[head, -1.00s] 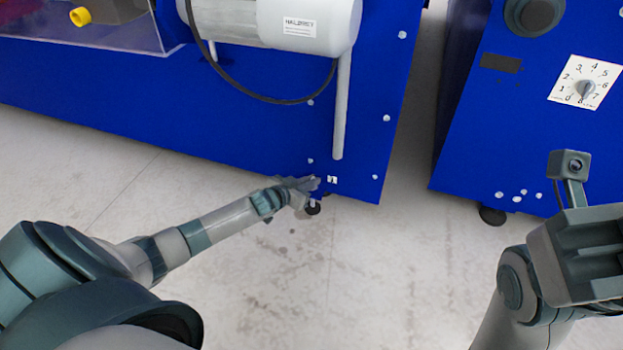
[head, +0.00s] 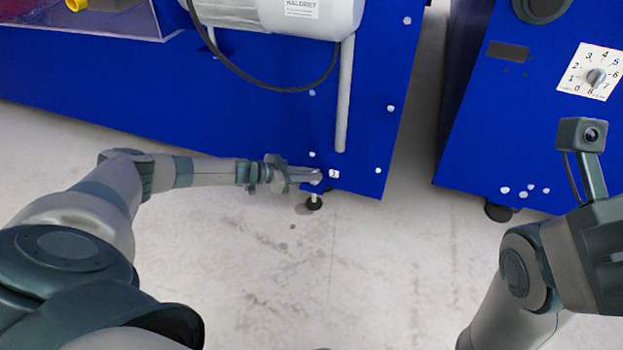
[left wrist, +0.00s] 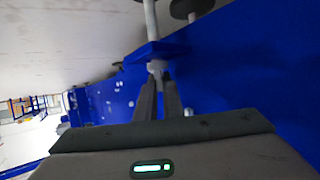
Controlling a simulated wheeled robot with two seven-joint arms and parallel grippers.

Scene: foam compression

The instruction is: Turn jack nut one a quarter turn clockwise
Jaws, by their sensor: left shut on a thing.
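The jack nut (left wrist: 155,66) is a small pale piece on a thin jack rod (left wrist: 150,20) under the blue machine's corner. My left gripper (head: 317,176) reaches in from the left, low beside a small white number tag (head: 333,173). In the left wrist view, its two fingers (left wrist: 159,88) are shut on the nut. In the head view the nut is hidden by the fingertips. The dark round jack foot (head: 314,204) stands on the floor just below. My right gripper (head: 600,255) is cut off at the right edge; its fingers cannot be made out.
The blue machine (head: 230,120) carries a grey motor (head: 300,18) with a hanging cable and a grey vertical pipe (head: 343,95). A second blue machine (head: 470,140) with a numbered dial (head: 596,76) stands right, across a narrow gap. The front floor (head: 300,270) is clear.

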